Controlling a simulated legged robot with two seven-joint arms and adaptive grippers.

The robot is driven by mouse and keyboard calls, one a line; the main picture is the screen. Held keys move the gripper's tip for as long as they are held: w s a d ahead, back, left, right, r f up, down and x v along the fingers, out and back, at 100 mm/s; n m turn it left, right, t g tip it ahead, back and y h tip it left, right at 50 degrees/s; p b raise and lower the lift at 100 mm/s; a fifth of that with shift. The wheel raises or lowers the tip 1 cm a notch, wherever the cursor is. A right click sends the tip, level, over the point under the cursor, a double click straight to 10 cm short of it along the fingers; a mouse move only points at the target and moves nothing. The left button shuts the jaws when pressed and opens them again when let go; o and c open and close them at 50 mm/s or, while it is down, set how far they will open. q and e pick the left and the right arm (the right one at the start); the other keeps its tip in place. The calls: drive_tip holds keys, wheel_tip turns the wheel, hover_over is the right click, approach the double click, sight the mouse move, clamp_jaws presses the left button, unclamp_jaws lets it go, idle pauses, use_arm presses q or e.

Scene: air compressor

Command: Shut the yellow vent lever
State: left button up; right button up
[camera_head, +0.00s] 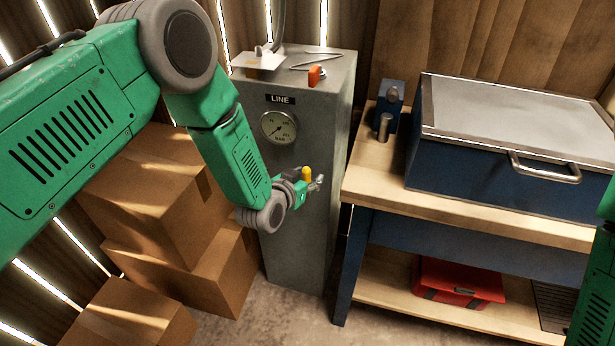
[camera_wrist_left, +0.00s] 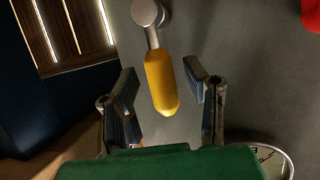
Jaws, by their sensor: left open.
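The yellow vent lever (camera_head: 306,173) sticks out from the front of the grey cabinet (camera_head: 299,232), below the gauge and to its right. In the left wrist view the yellow lever (camera_wrist_left: 160,82) hangs from a round metal pivot (camera_wrist_left: 147,12). My left gripper (camera_head: 307,182) is at the lever, partly hidden by its own wrist in the head view. In the left wrist view my left gripper (camera_wrist_left: 160,88) is open, with one finger on each side of the lever and visible gaps between. My right gripper is out of view.
A pressure gauge (camera_head: 279,127) sits under the LINE label, and an orange-red handle (camera_head: 316,76) is on the cabinet top. Cardboard boxes (camera_head: 160,185) are stacked at left. A workbench (camera_head: 470,216) with a blue lidded box (camera_head: 480,165) stands at right.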

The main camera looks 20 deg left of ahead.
use_arm(q)
drive_tip(key=v, duration=1.1)
drive_tip(key=shift+s, duration=0.4)
drive_tip(key=shift+a, duration=0.1)
drive_tip(key=s+a+f+g+y, duration=0.1)
drive_tip(key=s+a+f+g, duration=0.2)
drive_tip(key=s, duration=0.7)
drive_tip(key=s+a+f+n+g+y, duration=0.1)
drive_tip(key=s+a+f+g, duration=0.2)
drive_tip(key=s, duration=0.7)
drive_tip(key=s+a+f+n+g+y, duration=0.1)
drive_tip(key=s+a+f+g, duration=0.3)
drive_tip(key=s, duration=0.7)
wheel_tip(320, 180, down, 3)
drive_tip(key=g, duration=0.2)
drive_tip(key=shift+g, duration=0.4)
